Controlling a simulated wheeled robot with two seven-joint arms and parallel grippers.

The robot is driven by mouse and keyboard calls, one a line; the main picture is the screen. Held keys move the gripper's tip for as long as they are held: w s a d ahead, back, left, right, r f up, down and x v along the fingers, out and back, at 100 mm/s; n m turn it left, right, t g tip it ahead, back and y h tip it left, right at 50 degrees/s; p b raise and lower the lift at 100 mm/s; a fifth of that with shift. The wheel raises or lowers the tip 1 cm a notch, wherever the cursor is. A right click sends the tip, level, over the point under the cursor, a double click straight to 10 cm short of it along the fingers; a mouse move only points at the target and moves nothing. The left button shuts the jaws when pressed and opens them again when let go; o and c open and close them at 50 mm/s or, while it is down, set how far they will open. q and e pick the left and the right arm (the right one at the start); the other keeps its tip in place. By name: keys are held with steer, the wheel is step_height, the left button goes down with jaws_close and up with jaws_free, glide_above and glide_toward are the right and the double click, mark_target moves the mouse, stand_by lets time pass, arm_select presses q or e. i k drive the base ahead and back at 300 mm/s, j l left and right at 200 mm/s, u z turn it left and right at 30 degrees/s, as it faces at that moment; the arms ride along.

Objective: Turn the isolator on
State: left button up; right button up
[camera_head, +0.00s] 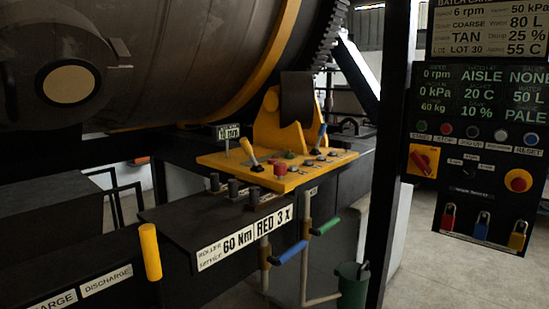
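A rotary switch with a red handle on a yellow square plate (424,160), which looks like the isolator, is at the left side of the black control panel (470,160) on the right. Its handle appears tilted; its position marks are too small to read. A red mushroom button on a yellow round plate (518,180) is at the panel's right side. Neither of my grippers is in view.
Red, blue and yellow padlocks (482,225) hang low on the panel, below a row of small buttons (472,131). A dark post (390,150) stands left of the panel. A yellow console (280,170) with levers sits mid-view under a large drum (150,60). Grey floor (440,270) shows below the panel.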

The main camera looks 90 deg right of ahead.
mark_target(422, 161)
steer(key=z, duration=3.7)
